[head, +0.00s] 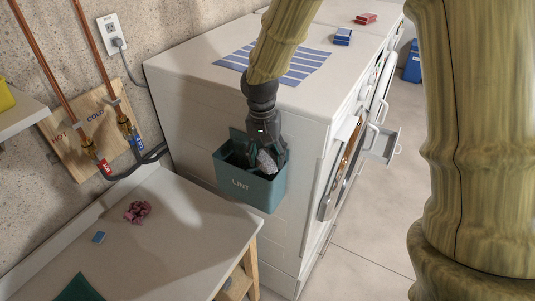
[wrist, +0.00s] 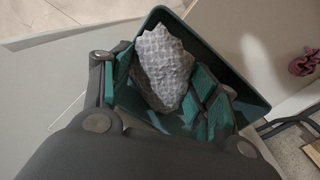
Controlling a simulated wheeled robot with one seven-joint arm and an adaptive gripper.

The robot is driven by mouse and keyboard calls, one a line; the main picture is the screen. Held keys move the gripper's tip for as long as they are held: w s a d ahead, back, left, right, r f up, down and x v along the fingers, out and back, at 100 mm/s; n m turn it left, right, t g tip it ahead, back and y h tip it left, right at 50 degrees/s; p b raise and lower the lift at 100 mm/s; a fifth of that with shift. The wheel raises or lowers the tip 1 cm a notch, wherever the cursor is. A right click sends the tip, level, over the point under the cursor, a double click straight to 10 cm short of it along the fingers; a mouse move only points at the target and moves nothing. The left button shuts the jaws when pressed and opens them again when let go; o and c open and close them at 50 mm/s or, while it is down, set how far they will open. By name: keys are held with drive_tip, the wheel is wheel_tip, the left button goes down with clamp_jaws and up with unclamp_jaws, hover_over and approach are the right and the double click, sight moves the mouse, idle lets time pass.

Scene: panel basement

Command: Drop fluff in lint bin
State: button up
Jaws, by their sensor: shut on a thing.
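The fluff (head: 266,161) is a pale grey, rumpled clump. The lint bin (head: 250,187) is a dark green open-topped box marked LINT, fixed to the side of the white machine. My gripper (head: 265,153) points down into the bin's mouth and is shut on the fluff. In the wrist view the fluff (wrist: 163,68) sits between the two fingers, with the bin's rim (wrist: 235,82) around it. The fluff is at about rim level or inside the mouth; I cannot tell its exact height. The bin's floor is hidden.
A white machine (head: 215,110) with a striped blue cloth (head: 300,68) stands behind the bin. An open drawer (head: 383,145) juts out at right.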

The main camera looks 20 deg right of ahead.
sight(264, 156)
drive_tip(key=shift+s, duration=0.15)
drive_tip(key=shift+f, duration=0.2)
drive_tip(key=shift+f, duration=0.1)
drive_tip(key=o, duration=0.6)
drive_tip(key=shift+o, duration=0.2)
wheel_tip(264, 156, up, 13)
drive_tip(key=b, duration=0.5)
drive_tip(key=shift+w+a+f, duration=0.15)
drive_tip(key=shift+w+a, duration=0.15)
drive_tip(key=shift+a, duration=0.05)
